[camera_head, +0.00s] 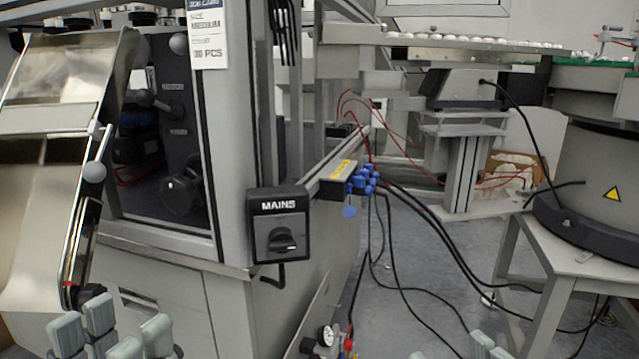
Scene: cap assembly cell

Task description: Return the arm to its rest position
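My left gripper (112,334) shows at the bottom left, in front of the machine's lower cabinet. Its pale grey-green finger pads point up and stand apart, with nothing between them. The tips of my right gripper (453,351) just show at the bottom edge, right of the middle, over the floor. They stand apart with nothing seen between them; the rest of that gripper is cut off by the frame.
A grey machine with a metal chute (45,200) and a MAINS switch box (278,226) stands at the left. A round feeder (600,190) on a stand is at the right. Black cables (440,235) hang between them. A pressure gauge (326,336) is low in the middle.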

